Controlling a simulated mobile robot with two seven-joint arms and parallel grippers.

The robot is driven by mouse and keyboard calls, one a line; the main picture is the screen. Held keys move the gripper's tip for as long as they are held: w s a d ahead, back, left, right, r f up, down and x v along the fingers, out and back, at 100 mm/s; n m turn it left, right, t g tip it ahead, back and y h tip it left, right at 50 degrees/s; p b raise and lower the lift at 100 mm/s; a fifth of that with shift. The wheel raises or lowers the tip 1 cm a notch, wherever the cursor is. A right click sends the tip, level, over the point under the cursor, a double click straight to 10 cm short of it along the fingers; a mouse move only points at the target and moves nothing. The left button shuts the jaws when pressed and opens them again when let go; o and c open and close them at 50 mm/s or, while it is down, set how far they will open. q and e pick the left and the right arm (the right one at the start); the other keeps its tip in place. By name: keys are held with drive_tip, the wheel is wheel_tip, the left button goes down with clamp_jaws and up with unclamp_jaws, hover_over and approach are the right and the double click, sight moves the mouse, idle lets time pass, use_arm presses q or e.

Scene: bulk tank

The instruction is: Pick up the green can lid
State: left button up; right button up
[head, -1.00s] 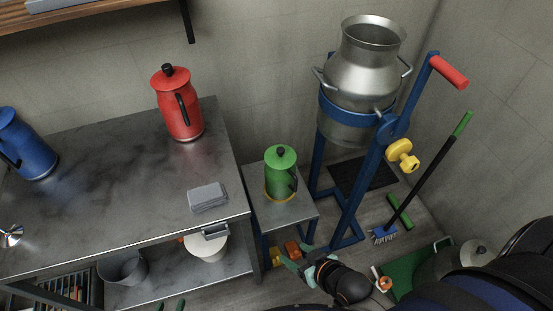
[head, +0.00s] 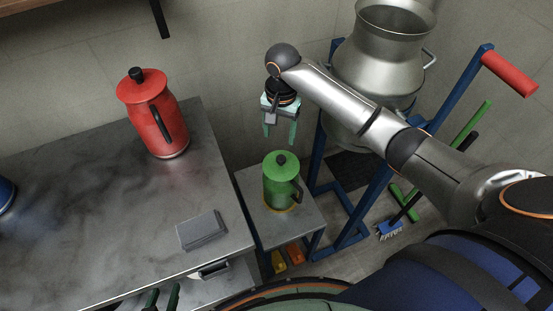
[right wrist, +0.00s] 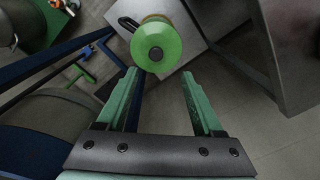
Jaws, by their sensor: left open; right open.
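The green can (head: 275,190) stands upright on a small grey side table (head: 300,220), its green lid (head: 270,163) with a dark knob seated on top. My right gripper (head: 280,133) is open and empty, pointing down above the lid, with a gap between fingertips and lid. In the right wrist view the lid (right wrist: 157,57) lies just beyond the open fingers (right wrist: 163,88), roughly centred between them. My left gripper (head: 163,295) shows only as dark green fingertips at the bottom edge; it is open and empty.
A steel churn (head: 365,70) in a blue frame (head: 345,215) stands close on the right, behind my right arm. A brush (head: 390,230) is on the floor.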

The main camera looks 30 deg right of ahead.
sight(281, 158)
drive_tip(key=f, duration=0.4)
drive_tip(key=f+b, duration=0.1)
drive_tip(key=f, duration=0.1)
drive_tip(key=shift+w+d+f, duration=0.1)
drive_tip(key=shift+d+f, duration=0.15)
drive_tip(key=shift+f, duration=0.05)
drive_tip(key=f, duration=0.5)
drive_tip(key=shift+s+f+b, duration=0.1)
drive_tip(key=shift+s+b, duration=0.1)
drive_tip(key=shift+b, duration=0.2)
clamp_jaws()
